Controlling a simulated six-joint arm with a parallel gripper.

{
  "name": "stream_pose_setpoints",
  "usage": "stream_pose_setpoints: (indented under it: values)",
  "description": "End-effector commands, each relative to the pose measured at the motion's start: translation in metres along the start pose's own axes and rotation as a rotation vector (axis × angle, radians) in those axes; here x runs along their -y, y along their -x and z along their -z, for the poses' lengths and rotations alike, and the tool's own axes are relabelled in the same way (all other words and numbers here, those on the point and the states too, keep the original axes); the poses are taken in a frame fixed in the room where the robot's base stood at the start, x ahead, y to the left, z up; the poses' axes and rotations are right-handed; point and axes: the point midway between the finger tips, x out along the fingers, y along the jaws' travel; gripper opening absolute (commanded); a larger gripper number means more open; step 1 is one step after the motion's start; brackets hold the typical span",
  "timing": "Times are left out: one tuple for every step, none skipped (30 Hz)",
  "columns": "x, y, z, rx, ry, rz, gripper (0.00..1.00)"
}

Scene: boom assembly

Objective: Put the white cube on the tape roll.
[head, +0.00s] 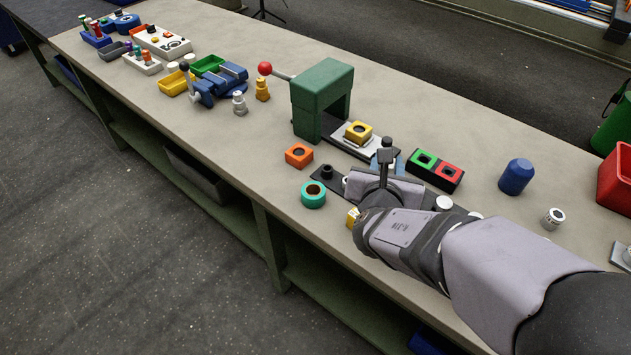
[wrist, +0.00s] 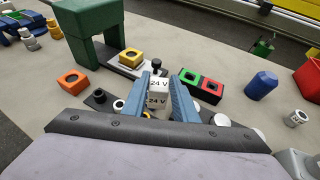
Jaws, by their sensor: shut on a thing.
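The white cube (wrist: 158,84), marked "24 V", sits between the two blue fingers of my gripper (wrist: 164,78) in the wrist view. My gripper is shut on it. The cube cannot be made out in the head view, where my wrist blocks the sight of it. The tape roll (head: 313,195) is a teal ring with a dark brown inside, lying flat near the front edge of the bench, left of my arm in the head view. I cannot make it out in the wrist view. The cube is apart from the roll.
An orange block (head: 299,156) lies just behind the roll. A green press (head: 322,98) with a yellow block (head: 358,132) stands farther back. A green-and-red button box (head: 435,171) and a blue cylinder (head: 516,177) are to the right. The bench (head: 262,195) is bare left of the roll.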

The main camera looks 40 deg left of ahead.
Motion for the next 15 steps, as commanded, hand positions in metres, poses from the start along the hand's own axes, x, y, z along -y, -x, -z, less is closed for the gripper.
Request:
stream_pose_setpoints:
  values:
    - [-0.027, 0.009, 0.000, -0.001, 0.020, -0.045, 0.04]
    - [-0.041, 0.012, 0.002, -0.002, 0.028, -0.067, 0.04]
    - [-0.059, 0.018, 0.005, -0.002, 0.039, -0.095, 0.04]
    - [-0.072, 0.022, 0.007, -0.002, 0.047, -0.114, 0.04]
    - [-0.084, 0.026, 0.008, 0.000, 0.052, -0.131, 0.04]
    - [-0.099, 0.032, 0.010, 0.000, 0.060, -0.153, 0.04]
    - [-0.108, 0.036, 0.012, 0.000, 0.064, -0.165, 0.04]
    - [-0.118, 0.040, 0.013, 0.000, 0.068, -0.177, 0.04]
    - [-0.130, 0.044, 0.014, 0.000, 0.073, -0.191, 0.04]
    - [-0.138, 0.048, 0.015, 0.001, 0.077, -0.200, 0.04]
    - [-0.145, 0.051, 0.016, 0.001, 0.078, -0.206, 0.04]
    - [-0.155, 0.056, 0.016, 0.002, 0.080, -0.215, 0.04]
    - [-0.161, 0.058, 0.017, 0.001, 0.082, -0.219, 0.04]
    - [-0.168, 0.061, 0.017, 0.002, 0.082, -0.223, 0.04]
    - [-0.176, 0.065, 0.017, 0.001, 0.082, -0.226, 0.04]
